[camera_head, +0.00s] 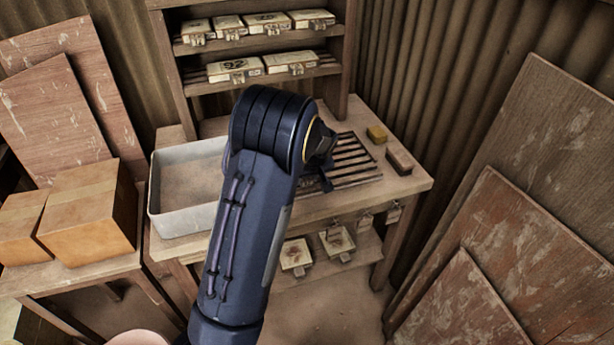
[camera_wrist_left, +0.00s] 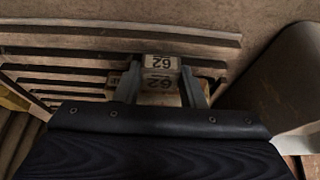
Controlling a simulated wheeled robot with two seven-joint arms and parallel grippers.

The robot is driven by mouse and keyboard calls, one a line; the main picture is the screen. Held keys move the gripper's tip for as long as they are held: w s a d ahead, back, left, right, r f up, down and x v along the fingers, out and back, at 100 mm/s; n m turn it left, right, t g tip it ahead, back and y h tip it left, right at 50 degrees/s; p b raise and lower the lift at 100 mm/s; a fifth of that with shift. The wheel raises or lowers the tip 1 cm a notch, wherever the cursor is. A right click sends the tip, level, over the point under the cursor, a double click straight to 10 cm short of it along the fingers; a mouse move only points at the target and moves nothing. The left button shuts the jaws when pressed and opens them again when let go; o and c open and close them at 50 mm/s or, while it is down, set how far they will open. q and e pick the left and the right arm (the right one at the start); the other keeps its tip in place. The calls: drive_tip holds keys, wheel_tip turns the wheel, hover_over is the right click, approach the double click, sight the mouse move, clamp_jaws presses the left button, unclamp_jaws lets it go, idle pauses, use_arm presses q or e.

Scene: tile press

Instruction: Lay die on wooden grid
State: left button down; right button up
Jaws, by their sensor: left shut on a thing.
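The wooden grid (camera_head: 358,168) lies on the bench, its left part hidden behind my arm. Its slats (camera_wrist_left: 70,50) also show in the left wrist view. My left gripper (camera_wrist_left: 162,78) is shut on a die (camera_wrist_left: 160,64), a small block with "62" on two visible faces. The die is over or on the slats; I cannot tell whether it touches them. In the head view, only a dark piece of my left gripper (camera_head: 326,181) shows beside my arm, at the grid, and the die is hidden. My right gripper is not in view.
A grey tray (camera_head: 158,205) stands left of the grid. Shelves (camera_head: 260,86) with several labelled dies rise behind. Cardboard boxes (camera_head: 92,207) sit at left; boards lean at right.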

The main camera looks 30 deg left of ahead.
use_arm(q)
drive_tip(key=shift+w+f, duration=0.1)
drive_tip(key=c, duration=0.9)
unclamp_jaws()
drive_tip(key=shift+d+r, duration=0.1)
drive_tip(key=shift+r, duration=0.35)
drive_tip(key=v, duration=1.1)
drive_tip(key=s+d+r+m+t+h, duration=0.1)
drive_tip(key=s+d, duration=0.3)
drive_tip(key=s, duration=0.6)
drive_tip(key=s+d+m+h, duration=0.4)
drive_tip(key=s, duration=0.6)
drive_tip(key=s+d+r+m+t+h, duration=0.1)
drive_tip(key=s+d+m+h, duration=0.1)
drive_tip(key=s, duration=0.8)
drive_tip(key=shift+s+d+r+m+t, duration=0.15)
drive_tip(key=shift+d+m, duration=0.15)
drive_tip(key=shift+d, duration=0.2)
drive_tip(key=shift+s+d+r+m+t, duration=0.15)
drive_tip(key=shift+d+m, duration=0.15)
drive_tip(key=shift+d, duration=0.15)
